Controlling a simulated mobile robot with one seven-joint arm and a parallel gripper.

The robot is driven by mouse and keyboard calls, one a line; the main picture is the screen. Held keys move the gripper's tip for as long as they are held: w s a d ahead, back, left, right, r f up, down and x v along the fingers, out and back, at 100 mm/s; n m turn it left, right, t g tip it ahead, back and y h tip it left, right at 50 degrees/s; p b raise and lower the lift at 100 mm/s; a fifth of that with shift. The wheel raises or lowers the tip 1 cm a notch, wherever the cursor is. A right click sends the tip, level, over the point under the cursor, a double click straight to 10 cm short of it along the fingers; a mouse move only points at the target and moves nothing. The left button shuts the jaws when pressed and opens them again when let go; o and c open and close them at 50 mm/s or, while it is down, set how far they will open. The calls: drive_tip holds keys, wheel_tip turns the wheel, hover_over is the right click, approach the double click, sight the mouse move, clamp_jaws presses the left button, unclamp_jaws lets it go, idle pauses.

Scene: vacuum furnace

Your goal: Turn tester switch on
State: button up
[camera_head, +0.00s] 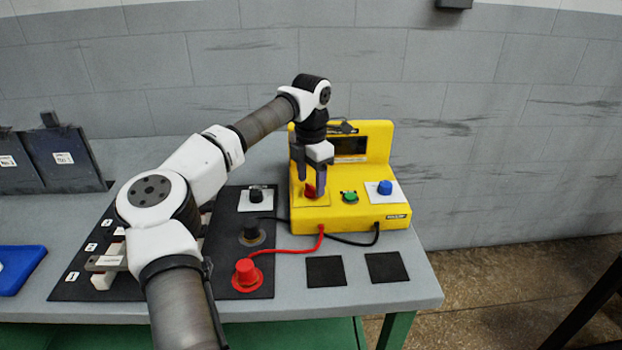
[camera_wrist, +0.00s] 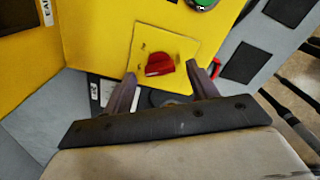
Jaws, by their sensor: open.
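The yellow tester (camera_head: 350,215) stands at the right end of the grey table. It has a red switch knob (camera_head: 309,191) at the left of its front ledge, a green knob (camera_head: 349,196) in the middle and a blue knob (camera_head: 385,187) on a white plate at the right. My gripper (camera_head: 309,188) is open and points down over the red knob. In the wrist view the red knob (camera_wrist: 160,64) sits on its yellow plate, ahead of and between the two fingertips (camera_wrist: 161,78). Whether the fingers touch it, I cannot tell. My gripper partly hides the tester's dark screen (camera_head: 350,146).
Red and black cables run from the tester to a red plug (camera_head: 246,274) and a black plug (camera_head: 251,234) on a black mat. Two black squares (camera_head: 326,271) lie in front of the tester. A blue tray (camera_head: 20,268) is at the far left. A grey wall stands behind.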

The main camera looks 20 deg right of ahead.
drive_tip(key=shift+f, duration=0.5)
drive_tip(key=c, duration=1)
drive_tip(key=shift+r+m, duration=0.1)
drive_tip(key=shift+m, duration=0.2)
drive_tip(key=shift+m+p, duration=0.8)
drive_tip(key=shift+m, duration=0.1)
drive_tip(key=m+p, duration=0.1)
drive_tip(key=m, duration=0.2)
drive_tip(key=m+p, duration=0.2)
drive_tip(key=m, duration=0.4)
drive_tip(key=shift+m, duration=0.4)
